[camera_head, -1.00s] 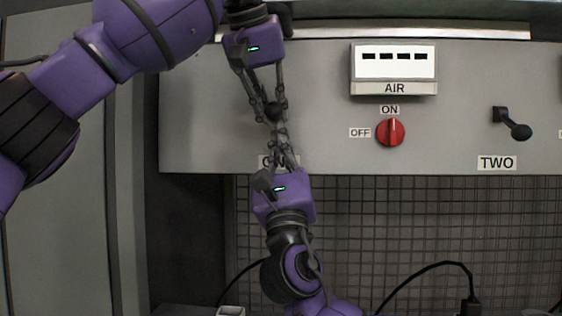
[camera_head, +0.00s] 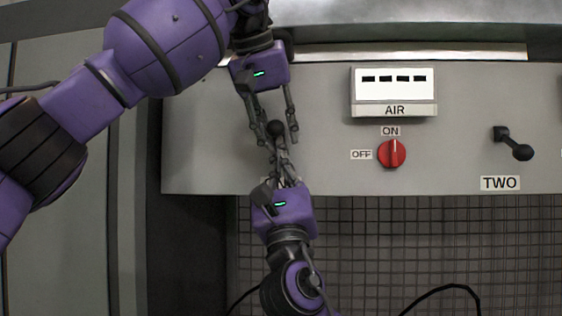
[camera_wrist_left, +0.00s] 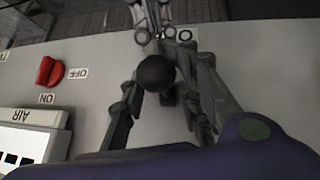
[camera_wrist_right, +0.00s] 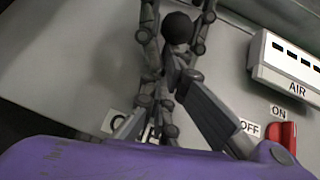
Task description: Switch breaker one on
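Breaker one's lever ends in a black ball knob (camera_head: 276,128) on the left of the grey panel. Its label is mostly covered by my right gripper. My left gripper (camera_head: 274,132) comes from above, its fingers spread on either side of the knob. In the left wrist view the knob (camera_wrist_left: 156,73) sits between the parted fingers. My right gripper (camera_head: 280,153) comes from below, its fingers drawn together just under the knob. The right wrist view shows the knob (camera_wrist_right: 178,27) beyond those fingertips. Whether they touch the lever is hidden.
A red rotary switch (camera_head: 392,153) points to ON under the AIR display (camera_head: 394,86). Breaker two's black lever (camera_head: 513,143) is further right, angled down-right. Wire mesh (camera_head: 400,235) and a black cable (camera_head: 440,290) lie below the panel.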

